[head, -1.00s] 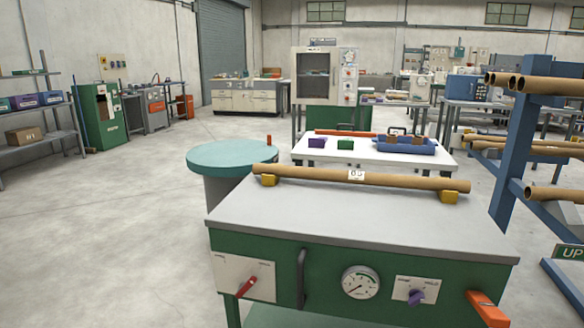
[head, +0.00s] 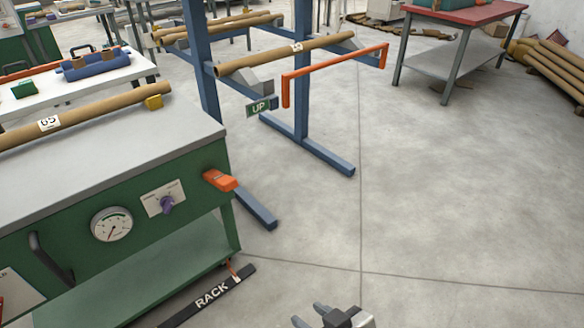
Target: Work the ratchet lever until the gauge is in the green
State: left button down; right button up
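The round white gauge (head: 111,225) is on the front of the green machine (head: 75,250). Its needle is small and seems to point to the lower left; the green mark is too small to read well. An orange lever handle (head: 220,180) sticks out at the machine's right end, likely the ratchet lever. My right gripper (head: 311,316) shows at the bottom edge, its two fingers apart and empty, well away from the orange handle. My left gripper is out of view.
A purple knob (head: 167,204) is beside the gauge. A cardboard tube (head: 90,115) lies on the machine top. A blue rack (head: 302,75) with an orange bar (head: 335,62) and an UP sign (head: 259,107) stands behind. A black RACK strip (head: 210,294) lies low.

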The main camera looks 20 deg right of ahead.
aim_at(225, 184)
jog(key=u, duration=0.45)
jog(key=i, duration=0.95)
jog(key=z, duration=0.4)
